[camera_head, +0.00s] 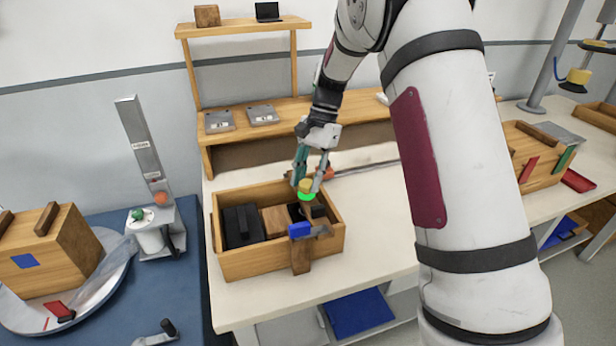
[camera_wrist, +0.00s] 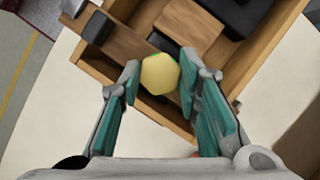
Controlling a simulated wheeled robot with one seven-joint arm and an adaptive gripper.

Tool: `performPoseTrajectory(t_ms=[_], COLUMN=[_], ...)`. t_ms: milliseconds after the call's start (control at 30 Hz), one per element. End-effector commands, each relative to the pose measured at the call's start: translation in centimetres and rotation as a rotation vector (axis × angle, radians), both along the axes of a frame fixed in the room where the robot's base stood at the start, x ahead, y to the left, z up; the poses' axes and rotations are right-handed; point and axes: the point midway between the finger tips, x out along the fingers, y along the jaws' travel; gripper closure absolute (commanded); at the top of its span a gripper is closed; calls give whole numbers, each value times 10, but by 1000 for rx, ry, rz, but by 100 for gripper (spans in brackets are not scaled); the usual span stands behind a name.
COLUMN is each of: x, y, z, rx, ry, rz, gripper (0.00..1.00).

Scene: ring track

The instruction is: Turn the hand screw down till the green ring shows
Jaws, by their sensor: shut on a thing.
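The hand screw has a yellow knob (camera_head: 306,185) at the right side of the open wooden box (camera_head: 232,263) on the bench. A bright green ring (camera_head: 306,196) shows just below the knob. In the wrist view the yellow knob (camera_wrist: 160,75) is seen from above, with a thin green edge at its upper rim. My gripper (camera_head: 307,180) comes down from above with its teal fingers on either side of the knob, shut on it. In the wrist view the fingertips of my gripper (camera_wrist: 160,80) flank the knob. The screw's shaft is hidden.
A wooden bar (camera_head: 301,258) with a blue block (camera_head: 300,230) stands at the box's front wall. The box holds a black block (camera_head: 242,226) and a wooden block (camera_head: 276,221). A shelf (camera_head: 240,29) rises behind. The bench front is clear.

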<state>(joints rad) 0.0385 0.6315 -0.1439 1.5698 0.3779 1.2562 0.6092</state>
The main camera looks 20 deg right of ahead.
Motion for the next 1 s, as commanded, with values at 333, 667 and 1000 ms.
performPoseTrajectory(t_ms=[333, 667, 1000], x=[-1, 0, 3], y=[0, 0, -4], z=[-1, -1, 10], rx=[0, 0, 0], ry=[2, 2, -1], rz=[-10, -9, -9], gripper=[97, 50, 50])
